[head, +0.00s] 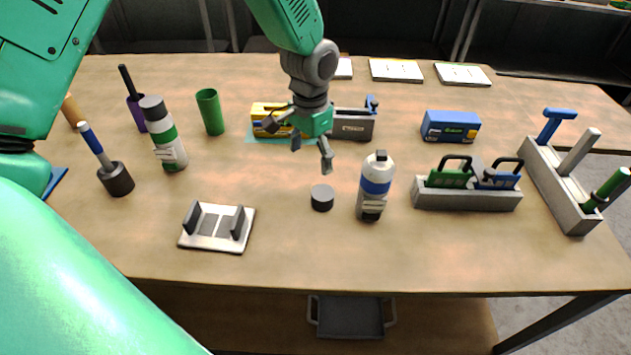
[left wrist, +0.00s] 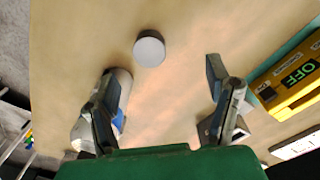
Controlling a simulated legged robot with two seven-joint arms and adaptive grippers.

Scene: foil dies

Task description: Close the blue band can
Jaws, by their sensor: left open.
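The blue band can (head: 375,187) is a white bottle with a blue band and a narrow bare neck, upright on the table. A loose dark grey round cap (head: 322,198) lies on the table just left of it. In the left wrist view the cap (left wrist: 149,50) shows as a pale disc beyond the fingers, and the can (left wrist: 124,82) is partly hidden behind the left finger. My left gripper (head: 298,140) is open and empty, above the table and behind the cap. It also shows open in the left wrist view (left wrist: 160,78). My right gripper is not in view.
A green band can (head: 163,135) with a dark cap stands at the left. A white holder (head: 217,228) sits front left. A grey rack (head: 466,199) stands right of the can. The front middle is clear.

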